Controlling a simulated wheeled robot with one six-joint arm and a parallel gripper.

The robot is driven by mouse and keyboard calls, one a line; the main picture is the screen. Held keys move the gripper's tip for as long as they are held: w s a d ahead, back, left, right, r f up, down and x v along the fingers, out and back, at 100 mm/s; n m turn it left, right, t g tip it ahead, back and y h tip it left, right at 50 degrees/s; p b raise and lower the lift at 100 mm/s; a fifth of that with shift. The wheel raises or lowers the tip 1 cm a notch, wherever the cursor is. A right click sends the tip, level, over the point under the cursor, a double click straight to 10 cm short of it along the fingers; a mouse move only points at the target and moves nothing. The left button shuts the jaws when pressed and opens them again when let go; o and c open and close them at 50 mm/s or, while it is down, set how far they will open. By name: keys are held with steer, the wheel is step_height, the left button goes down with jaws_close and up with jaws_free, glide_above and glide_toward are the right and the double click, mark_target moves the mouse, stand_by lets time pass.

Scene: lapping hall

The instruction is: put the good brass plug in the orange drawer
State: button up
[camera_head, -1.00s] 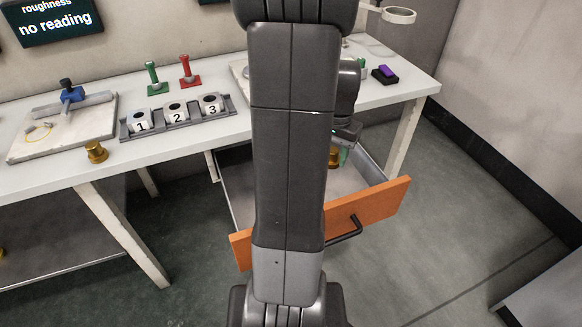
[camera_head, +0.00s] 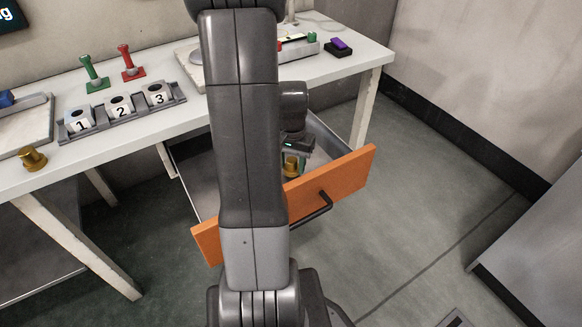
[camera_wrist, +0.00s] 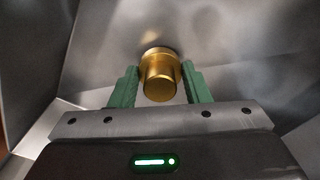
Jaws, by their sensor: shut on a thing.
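A brass plug (camera_wrist: 161,76) is between the green fingers of my gripper (camera_wrist: 160,84), which is shut on it. In the head view the held plug (camera_head: 291,166) shows inside the open orange drawer (camera_head: 334,187), just behind its front. I cannot tell whether the plug touches the drawer floor. My gripper also shows in the head view (camera_head: 297,160), partly hidden by my arm. A second brass plug (camera_head: 32,159) stands on the bench at the left. Which plug is the good one cannot be told from these frames.
On the bench (camera_head: 362,69) are a rack with numbered blocks 1, 2 and 3 (camera_head: 121,106), a green stamp (camera_head: 93,76), a red stamp (camera_head: 130,64) and a purple-topped pad (camera_head: 340,46). My arm hides part of the drawer.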

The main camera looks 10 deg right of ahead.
mark_target(292, 160)
steer(key=shift+f, duration=0.6)
steer(key=shift+f, duration=0.15)
steer(key=o, duration=1.2)
steer(key=shift+o, duration=0.2)
step_height(292, 160, up, 12)
steer(key=p, duration=0.3)
